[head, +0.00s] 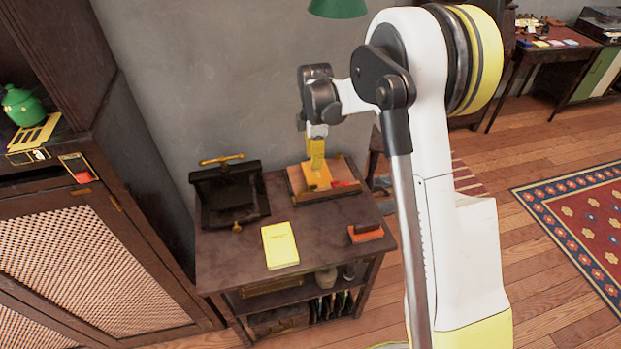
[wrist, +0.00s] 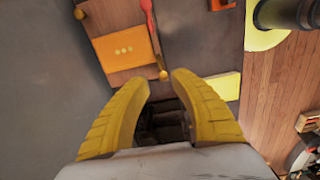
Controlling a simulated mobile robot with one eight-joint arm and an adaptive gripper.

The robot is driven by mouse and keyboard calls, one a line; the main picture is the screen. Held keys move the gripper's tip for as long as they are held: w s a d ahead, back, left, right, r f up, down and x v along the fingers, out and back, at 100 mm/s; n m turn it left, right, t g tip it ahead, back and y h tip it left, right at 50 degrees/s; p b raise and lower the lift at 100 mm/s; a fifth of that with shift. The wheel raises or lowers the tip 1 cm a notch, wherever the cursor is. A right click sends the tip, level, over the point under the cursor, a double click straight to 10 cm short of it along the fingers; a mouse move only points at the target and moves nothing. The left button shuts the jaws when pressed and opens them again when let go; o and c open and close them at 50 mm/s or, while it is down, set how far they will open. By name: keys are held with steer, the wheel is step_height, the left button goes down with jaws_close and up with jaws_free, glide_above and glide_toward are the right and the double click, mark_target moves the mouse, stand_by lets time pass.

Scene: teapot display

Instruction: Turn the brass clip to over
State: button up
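A small brass piece (wrist: 163,75) shows in the wrist view at the edge of a wooden tray (wrist: 104,16), just beyond my fingertips; it may be the brass clip. A second small brass piece (wrist: 79,14) is at the tray's other side. I cannot make out either in the head view. The tray holds an orange panel (wrist: 123,49) with several pale dots. My gripper (wrist: 160,82) is open, with nothing between its yellow fingers. In the head view my gripper (head: 316,162) is over the tray (head: 296,181), hiding part of it.
A black press (head: 228,190) with a brass handle stands left of the tray. A yellow pad (head: 280,245) and an orange-black block (head: 366,233) lie on the dark table (head: 225,265). A cabinet (head: 75,260) with a green teapot (head: 22,106) stands left. A wall rises behind.

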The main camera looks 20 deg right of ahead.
steer(key=f+b, duration=0.3)
steer(key=f, duration=0.9)
steer(key=shift+w, duration=0.2)
jaws_close()
